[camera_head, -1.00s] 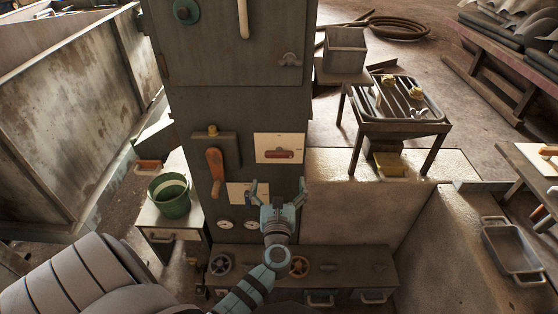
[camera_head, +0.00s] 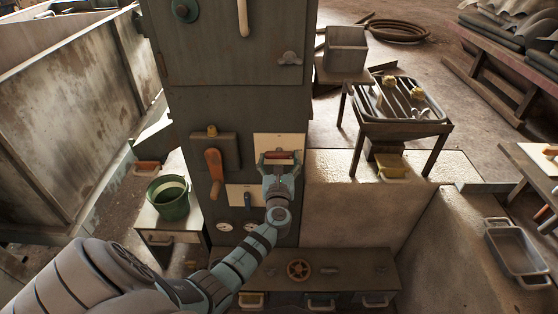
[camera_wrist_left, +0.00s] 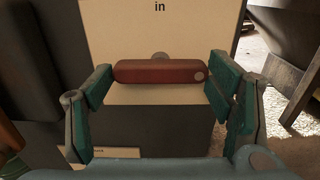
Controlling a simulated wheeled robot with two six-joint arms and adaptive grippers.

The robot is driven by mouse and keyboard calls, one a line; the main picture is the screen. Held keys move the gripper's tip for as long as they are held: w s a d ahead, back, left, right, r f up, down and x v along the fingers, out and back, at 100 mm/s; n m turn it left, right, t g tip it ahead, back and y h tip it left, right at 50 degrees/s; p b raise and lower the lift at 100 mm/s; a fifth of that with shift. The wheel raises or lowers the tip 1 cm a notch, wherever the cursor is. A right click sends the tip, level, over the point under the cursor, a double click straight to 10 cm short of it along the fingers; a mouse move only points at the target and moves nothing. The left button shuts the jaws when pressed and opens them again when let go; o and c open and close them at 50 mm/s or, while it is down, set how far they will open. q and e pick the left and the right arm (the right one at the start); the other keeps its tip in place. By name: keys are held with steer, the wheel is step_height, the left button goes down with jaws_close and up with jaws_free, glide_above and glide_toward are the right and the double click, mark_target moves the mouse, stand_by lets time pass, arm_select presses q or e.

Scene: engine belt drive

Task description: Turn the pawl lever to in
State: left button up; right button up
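The red pawl lever (camera_head: 278,155) lies level on a pale plate (camera_head: 290,139) on the front of the tall grey cabinet. In the left wrist view the lever (camera_wrist_left: 160,72) shows as a red bar with a pale round spot near its right end, and the word "in" stands on the plate above it. My left gripper (camera_head: 278,160) is at the lever. Its fingers (camera_wrist_left: 160,85) are spread, one near each end of the bar. I cannot tell whether they touch it. My right gripper is not in view.
An orange handle (camera_head: 214,168) hangs on the cabinet left of the plate. A lower pale plate with a blue handle (camera_head: 248,199) is close to my left wrist. A low bench with a handwheel (camera_head: 298,269) stands below. A green bucket (camera_head: 170,200) is at the left.

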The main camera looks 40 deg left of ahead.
arm_select(q)
steer(key=shift+n, duration=0.3)
steer(key=shift+c, duration=0.5)
steer(key=n+b, duration=0.2)
steer(key=n, duration=0.1)
steer(key=shift+f+n, duration=0.15)
steer(key=shift+n, duration=0.15)
steer(key=n+b, duration=0.2)
steer(key=n, duration=0.2)
steer(key=shift+n, duration=0.3)
steer(key=n+b, duration=0.2)
steer(key=n, duration=0.3)
steer(key=shift+b, duration=0.4)
steer(key=shift+n+b, duration=0.8)
steer(key=shift+n, duration=1.1)
steer(key=o, duration=1.2)
